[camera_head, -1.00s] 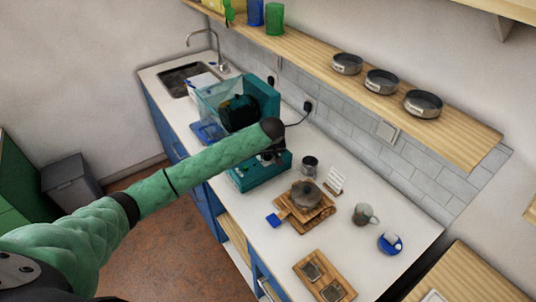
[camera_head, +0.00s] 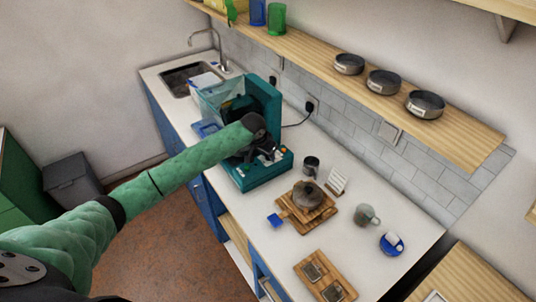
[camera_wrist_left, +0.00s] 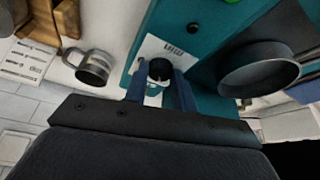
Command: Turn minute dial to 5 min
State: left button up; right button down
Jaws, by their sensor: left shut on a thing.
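The minute dial (camera_wrist_left: 159,69) is a small black knob on a white label with upside-down lettering, on the front of a teal machine (camera_wrist_left: 205,30). In the left wrist view my left gripper (camera_wrist_left: 160,85) has one dark finger on each side of the knob and is shut on it. The dial's pointer and scale are too small or covered to read. In the head view the teal machine (camera_head: 262,172) stands on the counter, and my left gripper (camera_head: 272,152) is at its near side, hiding the dial. My right gripper is not in view.
A metal mug (camera_head: 311,166) stands just right of the machine. A pot (camera_head: 306,195) sits on wooden boards, with a cup (camera_head: 366,215) farther right. A round dark pan-like part (camera_wrist_left: 258,68) is close beside my gripper. A shelf (camera_head: 330,75) runs above the counter.

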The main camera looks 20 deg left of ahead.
pick_arm(q)
jog(key=shift+a+m+h, duration=0.1)
jog(key=shift+m+h, duration=0.3)
jog(key=shift+m, duration=0.7)
jog(key=shift+g, duration=0.3)
jog(key=o, duration=1)
jog(key=shift+r, duration=0.1)
